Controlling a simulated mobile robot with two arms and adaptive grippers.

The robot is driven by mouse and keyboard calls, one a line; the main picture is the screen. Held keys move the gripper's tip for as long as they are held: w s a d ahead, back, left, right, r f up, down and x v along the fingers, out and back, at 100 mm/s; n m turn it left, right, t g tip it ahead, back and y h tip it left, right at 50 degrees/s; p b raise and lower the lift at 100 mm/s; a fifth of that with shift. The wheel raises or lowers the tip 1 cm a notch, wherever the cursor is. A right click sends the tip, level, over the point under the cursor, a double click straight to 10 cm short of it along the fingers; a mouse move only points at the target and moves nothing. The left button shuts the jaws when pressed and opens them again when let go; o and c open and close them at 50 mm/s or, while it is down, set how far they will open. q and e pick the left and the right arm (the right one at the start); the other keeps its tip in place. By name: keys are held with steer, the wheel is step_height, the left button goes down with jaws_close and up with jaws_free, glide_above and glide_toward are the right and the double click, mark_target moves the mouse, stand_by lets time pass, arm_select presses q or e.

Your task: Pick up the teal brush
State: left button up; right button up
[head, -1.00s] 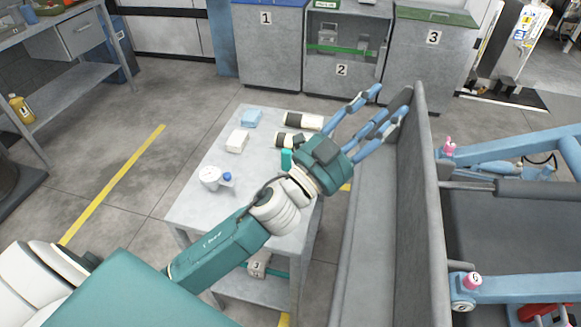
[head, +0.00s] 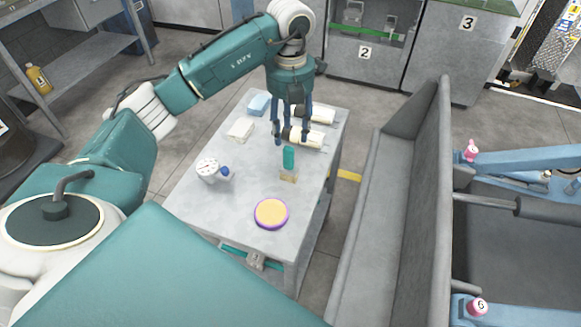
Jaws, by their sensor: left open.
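The teal brush (head: 289,157) stands upright on the grey cart's top (head: 235,190), its teal handle up and its tan lower end on the surface. My left gripper (head: 291,138) points down with its blue fingers apart, just behind the brush in the picture. The fingers are open and hold nothing. They overlap a white-and-black cylinder (head: 312,138) in the view; I cannot tell whether they touch it. My right gripper does not show.
On the cart are another white-and-black cylinder (head: 319,114), a blue block (head: 258,104), a white block (head: 240,130), a white gauge-like item (head: 208,168) and a round yellow-and-purple item (head: 271,213). A grey metal wall (head: 432,180) stands to the right.

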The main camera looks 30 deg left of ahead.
mark_target(289, 156)
arm_select(q)
step_height(289, 156, down, 4)
steer(key=shift+r, duration=0.2)
steer(key=shift+s+d+f+p, duration=0.1)
steer(key=shift+s+f+p, duration=0.2)
steer(key=shift+f+p, duration=0.35)
steer(key=f, duration=0.1)
steer(key=f+p, duration=0.1)
steer(key=f, duration=0.1)
steer(key=shift+s+f, duration=0.2)
steer(key=shift+s, duration=0.15)
steer(key=shift+w+f, duration=0.1)
steer(key=shift+f, duration=0.3)
steer(key=shift+c, duration=0.8)
jaws_close()
